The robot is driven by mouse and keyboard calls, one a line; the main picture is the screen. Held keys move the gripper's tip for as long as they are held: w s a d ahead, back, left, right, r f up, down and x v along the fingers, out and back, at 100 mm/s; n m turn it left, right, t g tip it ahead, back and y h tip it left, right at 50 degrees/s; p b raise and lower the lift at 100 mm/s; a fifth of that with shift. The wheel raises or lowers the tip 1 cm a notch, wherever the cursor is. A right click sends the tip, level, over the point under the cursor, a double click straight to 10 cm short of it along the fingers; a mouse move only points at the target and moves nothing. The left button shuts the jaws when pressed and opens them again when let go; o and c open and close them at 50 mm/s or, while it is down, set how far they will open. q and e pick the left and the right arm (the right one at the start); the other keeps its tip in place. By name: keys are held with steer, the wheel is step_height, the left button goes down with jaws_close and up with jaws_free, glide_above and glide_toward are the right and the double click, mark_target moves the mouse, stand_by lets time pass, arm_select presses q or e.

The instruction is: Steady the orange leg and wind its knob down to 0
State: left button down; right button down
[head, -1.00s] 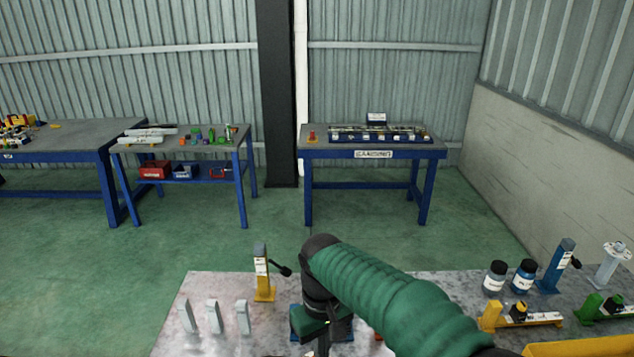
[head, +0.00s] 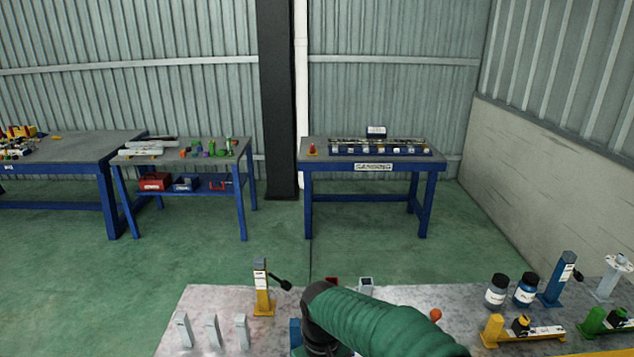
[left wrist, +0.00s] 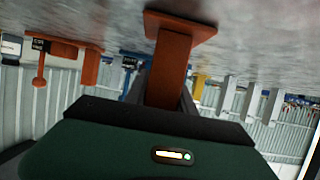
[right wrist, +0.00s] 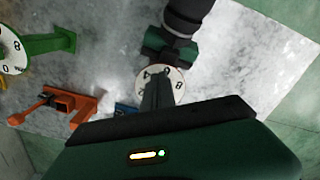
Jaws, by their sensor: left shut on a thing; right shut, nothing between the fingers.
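The orange leg (left wrist: 172,62) with its flat orange base plate (left wrist: 183,27) shows upside down in the left wrist view. My left gripper (left wrist: 165,95) is shut on its post, one finger on each side. In the right wrist view a white dial with black numbers (right wrist: 179,82) lies under the fingers of my right gripper (right wrist: 157,82). These fingers are closed together with nothing between them and cover the dial's middle. Any knob there is hidden, and I cannot tell whether the fingers touch it. My left gripper shows just beyond the dial. Both grippers are out of the head view.
An orange part with a handle (right wrist: 78,104) and a green leg (right wrist: 48,43) with a numbered dial stand nearby. A yellow leg (head: 262,290), grey posts (head: 213,330), two jars (head: 497,290) and a blue leg (head: 560,280) stand on the grey table (head: 215,300).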

steer(key=shift+w+d, duration=0.25)
stand_by(0.4)
steer(key=shift+w+d, duration=0.25)
steer(key=shift+d, duration=0.1)
stand_by(0.4)
steer(key=shift+s+d, duration=0.25)
steer(key=shift+r, duration=0.15)
steer(key=shift+a+r, duration=0.75)
steer(key=shift+r, duration=2.5)
steer(key=shift+s+f, duration=0.2)
steer(key=shift+f, duration=3.2)
